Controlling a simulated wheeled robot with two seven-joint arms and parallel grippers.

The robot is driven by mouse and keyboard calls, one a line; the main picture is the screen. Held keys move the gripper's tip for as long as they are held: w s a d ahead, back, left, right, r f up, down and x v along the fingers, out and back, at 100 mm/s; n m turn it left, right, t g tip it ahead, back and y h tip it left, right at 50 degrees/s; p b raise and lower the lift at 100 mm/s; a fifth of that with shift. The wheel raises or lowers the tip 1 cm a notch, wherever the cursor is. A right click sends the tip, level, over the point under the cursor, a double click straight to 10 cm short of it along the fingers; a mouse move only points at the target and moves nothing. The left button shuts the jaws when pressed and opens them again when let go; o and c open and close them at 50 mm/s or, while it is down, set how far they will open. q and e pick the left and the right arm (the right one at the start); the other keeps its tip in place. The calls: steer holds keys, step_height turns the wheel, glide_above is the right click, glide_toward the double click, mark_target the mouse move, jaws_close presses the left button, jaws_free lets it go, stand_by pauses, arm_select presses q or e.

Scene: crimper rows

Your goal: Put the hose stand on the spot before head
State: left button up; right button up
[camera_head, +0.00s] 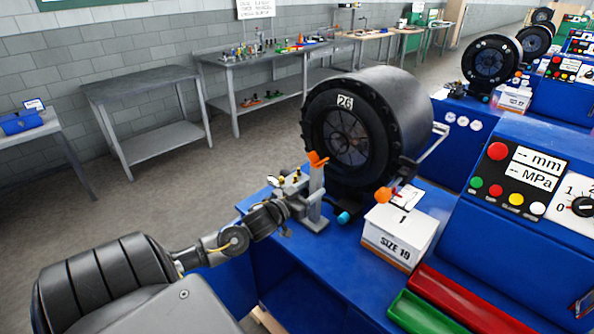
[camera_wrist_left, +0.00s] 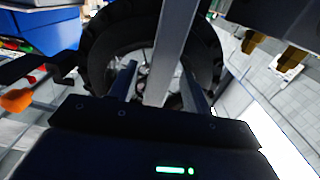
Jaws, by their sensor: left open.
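The hose stand (camera_head: 315,205) is a grey upright post with an orange top and a flat grey base. It stands on the blue bench in front of the black crimper head (camera_head: 345,140) marked 26. My left gripper (camera_head: 297,200) is at the stand's post. In the left wrist view, the post (camera_wrist_left: 177,45) passes between the two open fingers of the gripper (camera_wrist_left: 160,85), with the head's dark ring (camera_wrist_left: 105,45) behind. Whether a finger touches the post cannot be told. No marked spot shows clearly. My right gripper is out of view.
A white SIZE 19 box (camera_head: 400,235) stands right of the stand, with green (camera_head: 420,315) and red (camera_head: 470,300) trays in front. An orange knob (camera_head: 383,195) and a cyan-tipped part (camera_head: 344,217) are near the head. The blue control panel (camera_head: 520,215) is at right.

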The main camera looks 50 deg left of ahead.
arm_select(q)
steer(key=s+b, duration=0.1)
steer(key=s, duration=0.6)
steer(key=shift+s, duration=0.2)
steer(key=shift+d, duration=0.1)
